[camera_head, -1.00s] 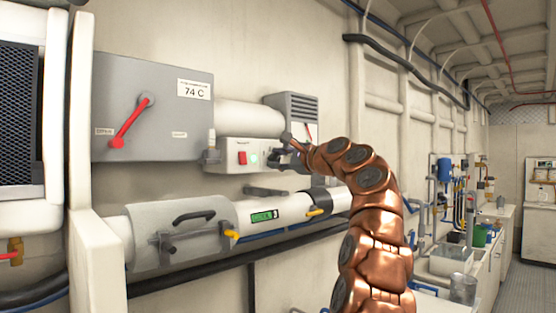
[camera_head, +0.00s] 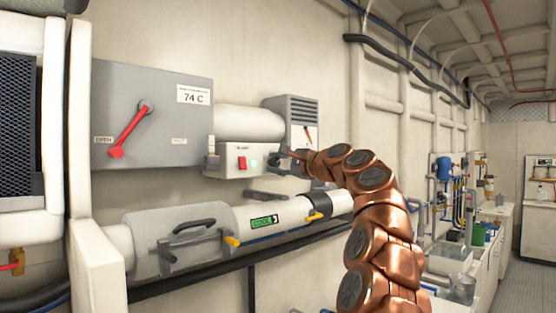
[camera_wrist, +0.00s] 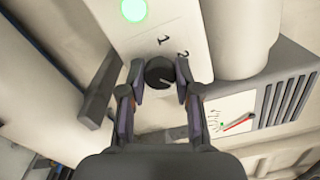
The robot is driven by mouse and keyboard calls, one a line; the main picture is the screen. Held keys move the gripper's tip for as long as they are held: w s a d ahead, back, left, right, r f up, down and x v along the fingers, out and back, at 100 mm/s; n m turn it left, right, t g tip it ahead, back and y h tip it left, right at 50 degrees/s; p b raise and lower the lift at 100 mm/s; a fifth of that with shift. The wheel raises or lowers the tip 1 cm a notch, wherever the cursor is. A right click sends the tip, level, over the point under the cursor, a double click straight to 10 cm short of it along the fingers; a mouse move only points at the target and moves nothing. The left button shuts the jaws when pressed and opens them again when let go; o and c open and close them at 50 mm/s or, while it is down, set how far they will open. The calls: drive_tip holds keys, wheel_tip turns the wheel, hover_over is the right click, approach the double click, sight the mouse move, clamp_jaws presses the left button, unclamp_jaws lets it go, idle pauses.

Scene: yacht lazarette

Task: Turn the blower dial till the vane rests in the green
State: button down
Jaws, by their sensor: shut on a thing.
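The blower dial is a dark round knob (camera_wrist: 160,72) on the white blower box (camera_head: 232,159), beside the numbers 1 and 2 in the wrist view. My gripper (camera_wrist: 159,82) has one finger on each side of the knob and is shut on it. In the head view my gripper (camera_head: 287,160) hides most of the knob. The gauge (camera_wrist: 232,118) has a white face with a red vane (camera_wrist: 238,122) slanting down to the left. A small green mark is near the vane's lower-left end; I cannot tell whether the vane rests in it.
A red switch (camera_head: 242,163) and a lit green lamp (camera_wrist: 133,10) are on the blower box. A grey vented housing (camera_head: 292,108) carries the gauge. A grey cabinet (camera_head: 150,115) is left.

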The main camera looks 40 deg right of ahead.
drive_tip(key=n, duration=0.3)
drive_tip(key=shift+f+n, duration=0.15)
drive_tip(key=shift+n, duration=0.25)
drive_tip(key=n+b, duration=0.1)
drive_tip(key=n, duration=0.4)
drive_tip(key=shift+n, duration=0.4)
drive_tip(key=c, duration=0.8)
unclamp_jaws()
drive_tip(key=shift+s, duration=0.1)
